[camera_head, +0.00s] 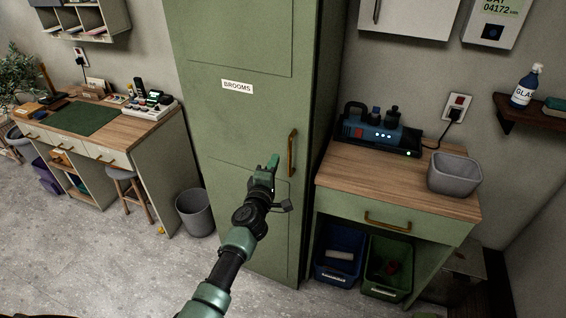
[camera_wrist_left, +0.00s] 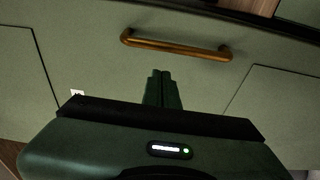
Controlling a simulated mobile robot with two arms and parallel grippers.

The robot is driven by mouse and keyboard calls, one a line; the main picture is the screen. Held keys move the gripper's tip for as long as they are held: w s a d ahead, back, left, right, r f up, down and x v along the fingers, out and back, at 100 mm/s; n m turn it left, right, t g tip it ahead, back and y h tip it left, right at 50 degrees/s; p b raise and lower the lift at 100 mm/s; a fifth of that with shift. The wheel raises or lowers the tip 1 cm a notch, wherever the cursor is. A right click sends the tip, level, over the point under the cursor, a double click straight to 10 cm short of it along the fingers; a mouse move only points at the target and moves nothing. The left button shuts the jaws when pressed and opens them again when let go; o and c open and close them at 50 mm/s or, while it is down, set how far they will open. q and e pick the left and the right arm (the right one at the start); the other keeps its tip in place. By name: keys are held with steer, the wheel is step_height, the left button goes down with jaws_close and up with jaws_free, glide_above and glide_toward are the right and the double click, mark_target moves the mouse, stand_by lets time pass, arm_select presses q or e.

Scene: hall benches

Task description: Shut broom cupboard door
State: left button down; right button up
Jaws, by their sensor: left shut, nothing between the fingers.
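The green broom cupboard door (camera_head: 233,130) fills the middle of the head view. It carries a white BROOMS label (camera_head: 237,87) and a brass bar handle (camera_head: 292,152) near its right edge. The door appears flush with the cupboard front. My left gripper (camera_head: 271,165) is shut and empty in front of the door, just left of the handle. In the left wrist view the shut fingers (camera_wrist_left: 162,80) point at the door panel, with the handle (camera_wrist_left: 176,46) beyond their tips. I cannot tell whether the fingertips touch the door. My right gripper is not in view.
A side cabinet (camera_head: 400,200) with a grey bin and a blue device stands right of the cupboard. A desk (camera_head: 150,125), a stool (camera_head: 125,185) and a waste bin (camera_head: 195,212) stand to the left. The floor (camera_head: 110,270) in front is clear.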

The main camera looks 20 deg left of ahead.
arm_select(q)
steer(key=shift+w+d, duration=1)
steer(key=shift+d, duration=0.05)
steer(key=shift+b, duration=0.4)
